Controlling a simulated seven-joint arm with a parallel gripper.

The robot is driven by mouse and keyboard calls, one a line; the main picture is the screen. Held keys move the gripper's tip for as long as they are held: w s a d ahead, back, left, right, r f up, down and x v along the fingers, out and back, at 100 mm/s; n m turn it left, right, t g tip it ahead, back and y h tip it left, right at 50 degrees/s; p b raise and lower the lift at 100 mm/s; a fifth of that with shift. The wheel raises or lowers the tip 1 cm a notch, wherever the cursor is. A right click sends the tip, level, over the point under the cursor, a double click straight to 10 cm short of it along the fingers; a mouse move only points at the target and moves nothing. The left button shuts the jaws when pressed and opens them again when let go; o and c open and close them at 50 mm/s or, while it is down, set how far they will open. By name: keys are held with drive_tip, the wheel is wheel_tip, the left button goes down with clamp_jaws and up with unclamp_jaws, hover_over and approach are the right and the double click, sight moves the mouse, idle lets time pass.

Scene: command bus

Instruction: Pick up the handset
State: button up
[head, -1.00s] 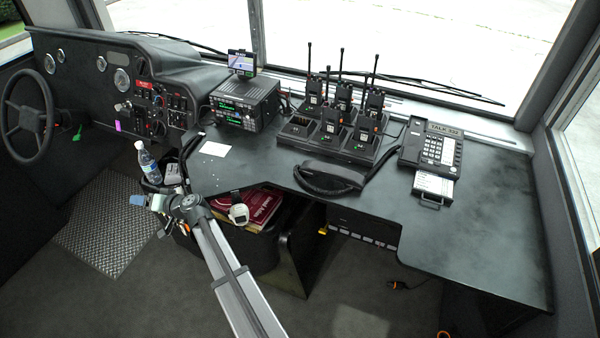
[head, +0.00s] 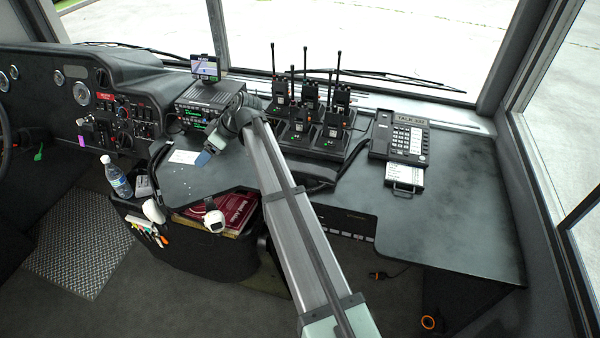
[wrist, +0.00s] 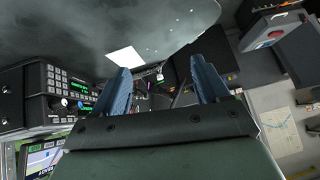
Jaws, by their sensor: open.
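A dark desk phone (head: 403,140) stands on the right of the desk in the head view. My gripper (head: 205,157) is above the desk's left part, near a white card (head: 185,157) and well left of the phone. In the wrist view my gripper (wrist: 164,84) has its two blue fingers apart with nothing between them.
Several radios in a charger (head: 308,125) stand behind my arm. A radio unit with green displays (head: 208,100) and a small screen (head: 205,67) stand behind my gripper. A bottle (head: 118,180) and bin (head: 215,250) are below left. The desk's right part (head: 450,215) is clear.

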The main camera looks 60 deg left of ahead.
drive_tip(key=w+d+r+t+h, duration=0.1)
drive_tip(key=w+d+t, duration=0.1)
drive_tip(key=w, duration=0.4)
drive_tip(key=w+d+r+t+h, duration=0.1)
drive_tip(key=w+d, duration=0.2)
drive_tip(key=w, duration=0.3)
drive_tip(key=t+h, duration=0.2)
drive_tip(key=t, duration=0.2)
approach(305, 167)
wheel_tip(305, 167, down, 5)
drive_tip(key=shift+w+a+f, duration=0.15)
drive_tip(key=shift+w+f, duration=0.05)
drive_tip(key=shift+s+d+f, duration=0.1)
drive_tip(key=shift+f, duration=1.2)
drive_tip(key=shift+d+f, duration=0.1)
drive_tip(key=shift+f, duration=1.2)
drive_tip(key=shift+r, duration=0.1)
drive_tip(key=c, duration=1.2)
drive_tip(key=shift+r, duration=0.1)
drive_tip(key=shift+c, duration=0.2)
